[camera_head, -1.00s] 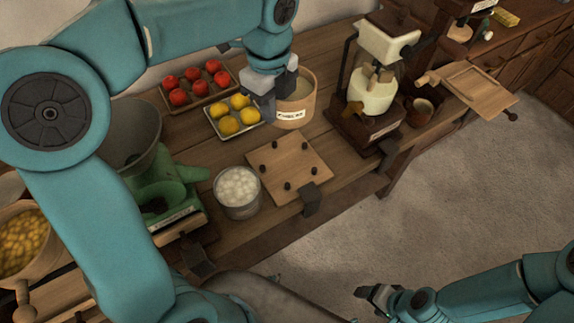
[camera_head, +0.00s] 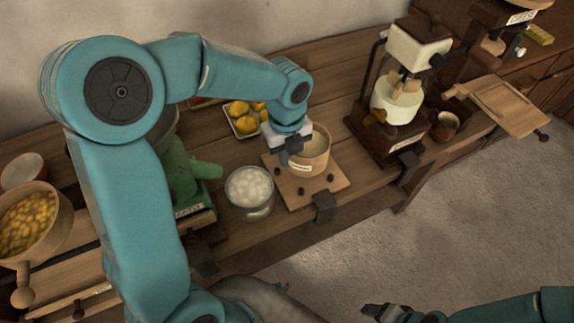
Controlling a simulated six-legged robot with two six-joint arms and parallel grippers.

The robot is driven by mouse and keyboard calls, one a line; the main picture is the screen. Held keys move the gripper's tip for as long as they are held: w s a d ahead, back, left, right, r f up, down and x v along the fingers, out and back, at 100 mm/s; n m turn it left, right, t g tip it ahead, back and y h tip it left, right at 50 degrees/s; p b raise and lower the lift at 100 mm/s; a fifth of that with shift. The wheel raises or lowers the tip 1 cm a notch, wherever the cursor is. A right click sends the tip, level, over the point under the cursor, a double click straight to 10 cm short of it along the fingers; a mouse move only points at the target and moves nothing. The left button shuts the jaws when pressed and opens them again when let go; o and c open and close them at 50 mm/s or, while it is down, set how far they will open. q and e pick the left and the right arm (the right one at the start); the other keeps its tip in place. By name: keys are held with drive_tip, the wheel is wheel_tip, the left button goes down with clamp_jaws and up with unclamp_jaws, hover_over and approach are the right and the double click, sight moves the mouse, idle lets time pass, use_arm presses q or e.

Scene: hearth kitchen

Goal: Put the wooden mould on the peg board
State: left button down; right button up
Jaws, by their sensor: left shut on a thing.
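The wooden mould (camera_head: 315,164) is a round, light wooden tub with a small white label, upright over the back part of the peg board. The peg board (camera_head: 318,187) is a square wooden plate with dark pegs; the front pegs show and the mould hides the rear ones. I cannot tell whether the mould touches the board. My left gripper (camera_head: 287,154) is shut on the mould's left wall. My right gripper (camera_head: 376,312) is at the bottom edge, far from the mould, and its jaw opening is unclear.
A metal pot of white lumps (camera_head: 250,190) stands close left of the board. A green scale (camera_head: 185,178) is farther left. A tray of lemons (camera_head: 238,121) lies behind. A cream-and-wood machine (camera_head: 389,123) stands to the right.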

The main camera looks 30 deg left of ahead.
use_arm(q)
wheel_tip(320, 180, down, 4)
drive_tip(key=shift+f, duration=0.25)
drive_tip(key=shift+b, duration=0.3)
drive_tip(key=c, duration=1.2)
unclamp_jaws()
drive_tip(key=shift+d+f, duration=0.1)
drive_tip(key=shift+f, duration=0.05)
drive_tip(key=shift+c, duration=0.2)
drive_tip(key=shift+s, duration=0.1)
